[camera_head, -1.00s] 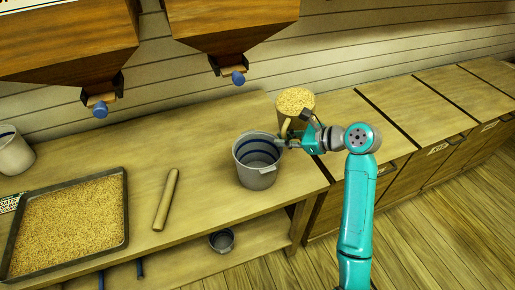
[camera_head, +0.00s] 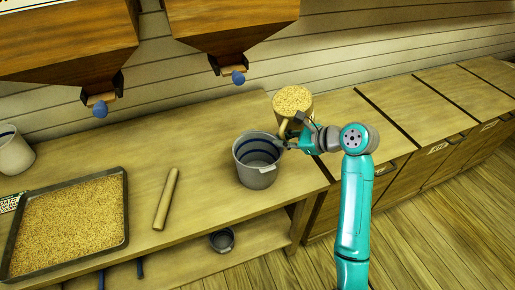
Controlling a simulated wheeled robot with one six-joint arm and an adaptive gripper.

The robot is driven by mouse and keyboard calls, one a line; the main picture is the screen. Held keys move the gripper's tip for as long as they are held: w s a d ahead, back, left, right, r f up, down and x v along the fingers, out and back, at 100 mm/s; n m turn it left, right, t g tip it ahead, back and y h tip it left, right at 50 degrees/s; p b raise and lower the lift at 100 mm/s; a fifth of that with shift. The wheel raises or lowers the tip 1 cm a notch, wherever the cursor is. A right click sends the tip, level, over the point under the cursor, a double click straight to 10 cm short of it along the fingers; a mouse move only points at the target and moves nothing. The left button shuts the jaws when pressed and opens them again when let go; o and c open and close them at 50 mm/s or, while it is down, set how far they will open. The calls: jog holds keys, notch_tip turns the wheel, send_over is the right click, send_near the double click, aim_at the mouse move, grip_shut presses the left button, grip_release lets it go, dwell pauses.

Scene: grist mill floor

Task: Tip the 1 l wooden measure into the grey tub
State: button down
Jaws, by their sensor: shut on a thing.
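The wooden measure (camera_head: 292,101) is full of grain and looks upright at the back right of the bench. My gripper (camera_head: 287,134) is shut on the measure's handle (camera_head: 284,128), on its near side. Whether the measure's base touches the bench is hard to tell. The grey tub (camera_head: 257,168) stands on the bench just to the left of and nearer than the measure, with blue bands inside. No grain shows in the part of its inside that I see. My gripper is close to the tub's right rim and partly overlaps it in the picture.
A dark tray of grain (camera_head: 72,222) lies at the left, with a wooden roller (camera_head: 166,200) beside it. Two hoppers (camera_head: 228,65) hang above the back. A small grey pot (camera_head: 222,241) sits on the lower shelf. Wooden bins (camera_head: 440,105) line the right.

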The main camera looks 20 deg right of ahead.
jog(key=shift+s+a+r+n+h+p, duration=0.15)
jog(key=shift+a+n+h+p, duration=0.3)
jog(key=shift+n+h, duration=0.65)
dwell(1.8)
jog(key=shift+d+r+t+h, duration=0.15)
jog(key=shift+t+h, duration=0.25)
jog(key=shift+h, duration=0.4)
dwell(0.5)
jog(key=shift+d+r+n+h, duration=0.15)
jog(key=shift+d+n+h, duration=0.35)
jog(key=shift+n, duration=0.1)
dwell(0.8)
jog(key=shift+w+d+f+n+t+h+b, duration=0.25)
jog(key=shift+d+f+n+t+h+b, duration=0.15)
jog(key=shift+h, duration=0.3)
dwell(0.7)
jog(key=shift+w+d+r+n+h, duration=0.1)
jog(key=shift+d+r+n+h, duration=0.1)
jog(key=shift+d+n+h, duration=0.1)
dwell(0.7)
